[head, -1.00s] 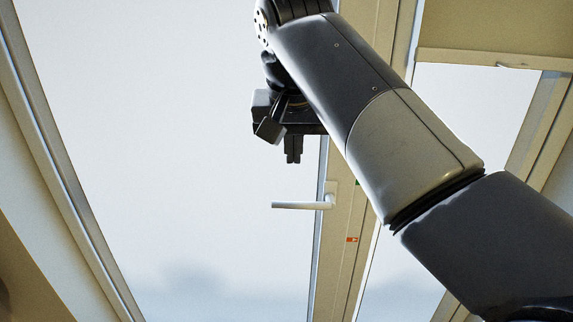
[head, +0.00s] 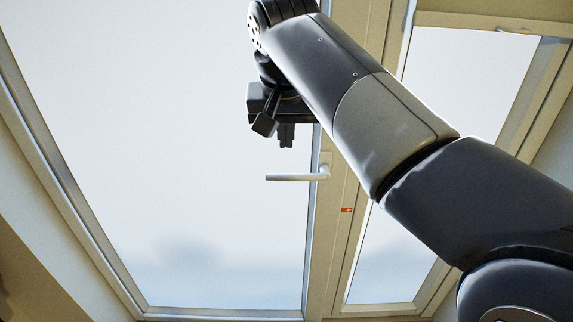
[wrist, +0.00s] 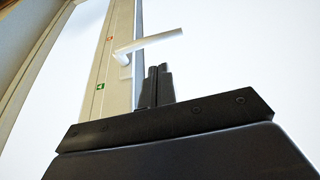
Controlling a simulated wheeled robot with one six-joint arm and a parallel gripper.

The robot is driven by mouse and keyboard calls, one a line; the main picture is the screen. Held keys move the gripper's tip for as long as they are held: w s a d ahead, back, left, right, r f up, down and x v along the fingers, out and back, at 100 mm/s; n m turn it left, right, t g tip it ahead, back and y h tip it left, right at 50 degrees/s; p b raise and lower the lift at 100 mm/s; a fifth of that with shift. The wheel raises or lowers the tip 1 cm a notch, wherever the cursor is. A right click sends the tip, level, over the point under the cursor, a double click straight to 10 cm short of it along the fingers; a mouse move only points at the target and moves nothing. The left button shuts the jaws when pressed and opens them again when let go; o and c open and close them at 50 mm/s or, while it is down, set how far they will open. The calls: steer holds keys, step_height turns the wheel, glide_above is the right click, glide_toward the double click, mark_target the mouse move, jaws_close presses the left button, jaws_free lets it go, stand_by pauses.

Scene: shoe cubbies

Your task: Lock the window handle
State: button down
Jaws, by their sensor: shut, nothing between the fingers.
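The white window handle (head: 298,177) is mounted on the cream window frame post and its lever points left, roughly horizontal, in the head view. It also shows in the wrist view (wrist: 150,41), just beyond my fingertips. My gripper (head: 286,146) points down, a little above the lever in the head view, and looks apart from it. In the wrist view its fingers (wrist: 157,70) are together with nothing between them. The handle's base plate shows at the post; my arm covers part of the post above it.
The window frame post (head: 334,230) carries a small orange sticker (head: 347,210) below the handle. The wrist view also shows a green sticker (wrist: 100,86). Large glass panes lie on both sides of the post. The area left of the lever is clear.

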mark_target(288, 175)
steer(key=x, duration=0.5)
steer(key=p+x, duration=0.1)
steer(key=x, duration=0.2)
steer(key=shift+s+f, duration=0.2)
steer(key=shift+f, duration=0.25)
steer(key=shift+d+f, duration=0.15)
